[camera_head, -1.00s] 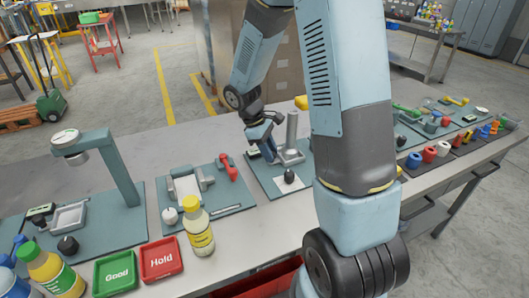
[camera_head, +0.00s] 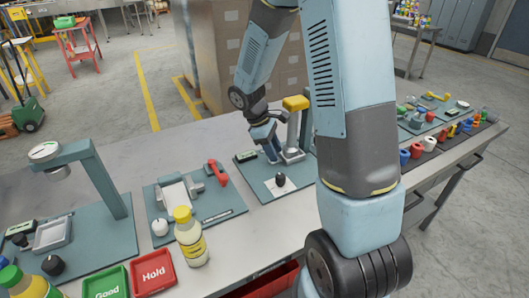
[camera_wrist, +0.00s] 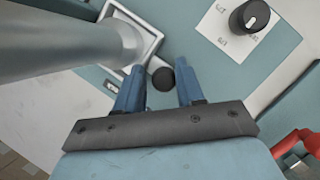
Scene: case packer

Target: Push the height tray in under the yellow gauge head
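The height tray (camera_head: 293,156) is a small grey tray on a blue-grey board, and a tall grey cylinder (camera_head: 292,130) stands in it. The yellow gauge head (camera_head: 296,102) sits on a post just above the cylinder's top; whether it is straight overhead I cannot tell. My gripper (camera_head: 273,156) is low at the tray's left side. In the wrist view my gripper (camera_wrist: 158,90) has its two blue fingers apart, with the tray's black round knob (camera_wrist: 162,77) between and just beyond the tips. The tray's pale rim (camera_wrist: 152,38) shows there too, partly hidden by the cylinder.
A black dial (camera_head: 280,180) on a white plate is in front of the tray. To the left are a board with a red-handled tool (camera_head: 217,172), a yellow-capped bottle (camera_head: 190,240) and a red Hold tray (camera_head: 153,272). My arm hides part of the table at right.

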